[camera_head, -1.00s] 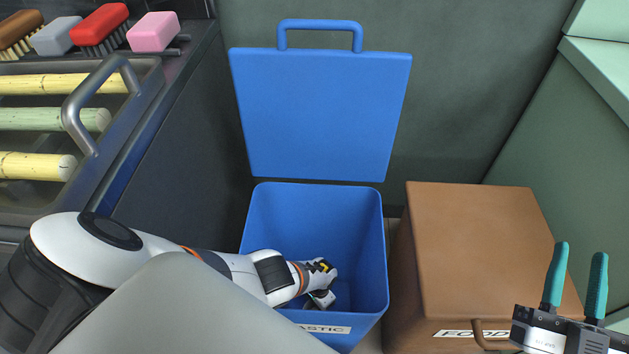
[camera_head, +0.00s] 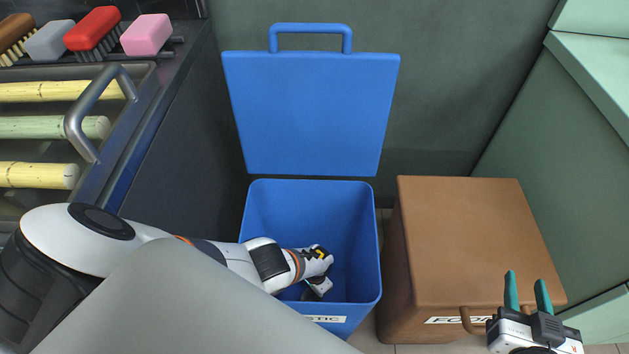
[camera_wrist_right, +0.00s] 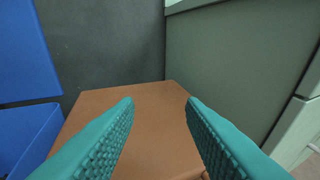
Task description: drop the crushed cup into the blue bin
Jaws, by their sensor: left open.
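The blue bin (camera_head: 353,235) stands open in the middle of the head view, with its blue lid (camera_head: 312,110) upright behind it. My left arm reaches over the bin's left side. My left gripper (camera_head: 320,287) is inside the bin mouth, pointing down and open; its fingertips are hard to make out. I cannot see the crushed cup in either view. My right gripper (camera_head: 526,292) is open and empty by the front right of the brown bin. Its two teal fingers stand apart in the right wrist view (camera_wrist_right: 160,108).
A closed brown bin (camera_head: 460,235) with a front handle stands right of the blue bin. A dark counter at left carries a metal handle (camera_head: 85,110), cane pieces (camera_head: 50,127) and several brushes and blocks (camera_head: 92,30). A green cabinet (camera_head: 570,180) bounds the right.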

